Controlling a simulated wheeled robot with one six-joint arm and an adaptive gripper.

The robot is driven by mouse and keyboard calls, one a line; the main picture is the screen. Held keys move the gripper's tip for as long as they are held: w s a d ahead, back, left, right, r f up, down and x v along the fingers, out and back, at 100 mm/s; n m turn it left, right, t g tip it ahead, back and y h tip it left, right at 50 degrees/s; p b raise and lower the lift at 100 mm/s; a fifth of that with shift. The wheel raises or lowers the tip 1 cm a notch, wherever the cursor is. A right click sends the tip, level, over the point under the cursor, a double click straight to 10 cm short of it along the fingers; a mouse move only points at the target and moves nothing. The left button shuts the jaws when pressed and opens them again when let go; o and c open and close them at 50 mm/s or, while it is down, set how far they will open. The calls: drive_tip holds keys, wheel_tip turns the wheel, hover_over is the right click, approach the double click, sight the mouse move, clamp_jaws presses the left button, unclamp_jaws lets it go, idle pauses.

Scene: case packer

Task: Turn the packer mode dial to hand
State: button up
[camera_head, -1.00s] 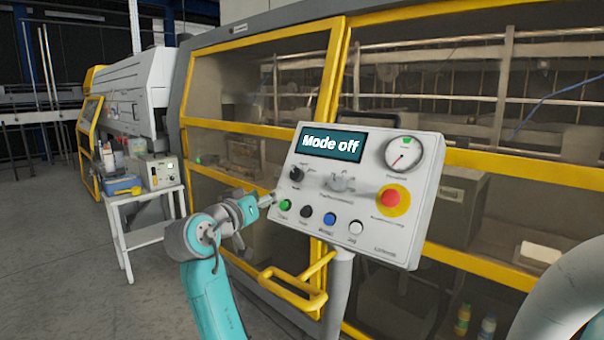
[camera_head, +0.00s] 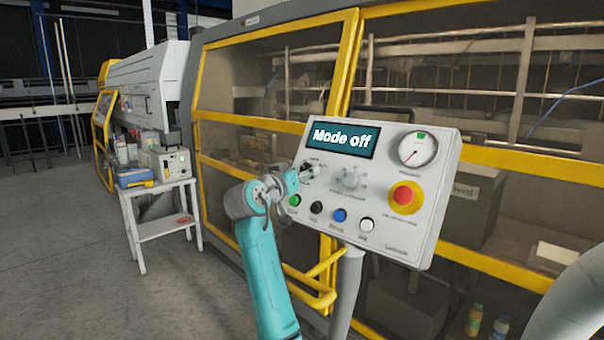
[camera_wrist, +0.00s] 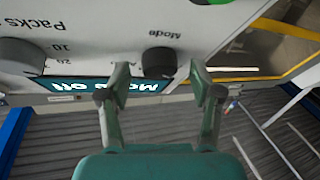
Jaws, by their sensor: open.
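The grey control panel (camera_head: 440,225) stands on a post in front of the machine. Its display (camera_head: 342,138) reads "Mode off". The black mode dial (camera_head: 308,170) is below the display at the panel's left side, partly covered by my gripper (camera_head: 300,175). In the wrist view, the dark mode dial (camera_wrist: 158,61) lies between the two fingertips of my gripper (camera_wrist: 159,74), beside the word "Mode". My gripper is open, with one finger on each side of the dial and a gap showing on both sides. Whether a finger touches the panel cannot be told.
A grey packs knob (camera_head: 350,180) sits right of the dial. Green (camera_head: 295,201), black (camera_head: 316,207), blue (camera_head: 339,215) and white (camera_head: 366,224) buttons run below. A red stop button (camera_head: 404,196) and a gauge (camera_head: 418,149) are at the right.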

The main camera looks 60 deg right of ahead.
drive_tip(key=shift+d, duration=0.1)
drive_tip(key=c, duration=1.1)
drive_tip(key=shift+c, duration=0.2)
drive_tip(key=shift+m+g, duration=0.3)
drive_tip(key=shift+m, duration=0.1)
drive_tip(key=m+g, duration=0.1)
drive_tip(key=m, duration=0.1)
drive_tip(key=m+g, duration=0.1)
drive_tip(key=m, duration=0.1)
drive_tip(key=m+g, duration=0.1)
drive_tip(key=m, duration=0.1)
drive_tip(key=shift+w+g, duration=0.3)
drive_tip(key=shift+w, duration=0.05)
drive_tip(key=m+g, duration=0.1)
drive_tip(key=m, duration=0.1)
drive_tip(key=m+g+y, duration=0.1)
drive_tip(key=m, duration=0.1)
drive_tip(key=m+g, duration=0.1)
drive_tip(key=m, duration=0.1)
drive_tip(key=shift+w+d, duration=0.1)
drive_tip(key=shift+w, duration=0.15)
drive_tip(key=shift+m+g+y, duration=0.3)
drive_tip(key=shift+m+y, duration=0.1)
drive_tip(key=o, duration=1.1)
